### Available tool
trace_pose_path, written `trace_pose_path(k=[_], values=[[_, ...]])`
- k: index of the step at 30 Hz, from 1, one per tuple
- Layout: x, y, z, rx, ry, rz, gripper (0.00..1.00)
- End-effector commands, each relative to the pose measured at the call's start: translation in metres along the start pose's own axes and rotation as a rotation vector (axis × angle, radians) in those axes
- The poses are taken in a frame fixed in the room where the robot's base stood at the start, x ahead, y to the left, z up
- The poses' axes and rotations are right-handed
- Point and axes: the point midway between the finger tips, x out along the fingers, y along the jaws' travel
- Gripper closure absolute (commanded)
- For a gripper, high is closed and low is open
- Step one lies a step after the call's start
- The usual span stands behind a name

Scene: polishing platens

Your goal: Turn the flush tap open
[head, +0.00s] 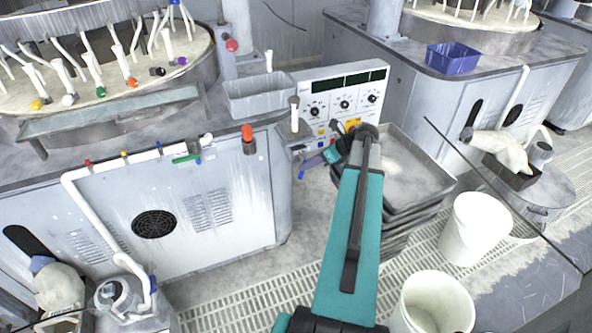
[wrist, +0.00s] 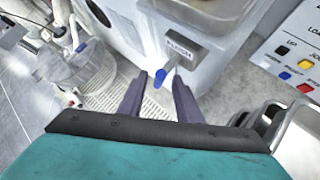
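The flush tap shows in the wrist view as a grey block marked FLUSH (wrist: 183,47) on a pale cabinet wall, with a small blue-tipped lever (wrist: 160,77) below it. My gripper (wrist: 159,84) is open, its two purple fingers apart with the blue tip between or just beyond their ends. I cannot tell whether either finger touches it. In the head view, my gripper (head: 312,163) is at the cabinet's front corner below the control panel, and a small blue piece (head: 301,174) shows just beside the fingers.
The control panel (head: 343,100) with dials and coloured buttons is just above my gripper. Stacked grey trays (head: 405,175) stand close to the right. White buckets (head: 474,228) are on the grated floor. A white pipe with a green-handled valve (head: 187,157) runs along the cabinet at left.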

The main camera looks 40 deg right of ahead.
Motion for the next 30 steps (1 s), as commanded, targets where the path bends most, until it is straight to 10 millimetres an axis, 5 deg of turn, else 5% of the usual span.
trace_pose_path(k=[15,29,30], values=[[0.063,0.0,0.001,0.0,0.0,0.001,0.68],[0.071,-0.001,-0.001,0.001,-0.001,-0.001,0.68],[0.071,-0.001,-0.001,0.001,-0.001,-0.001,0.75]])
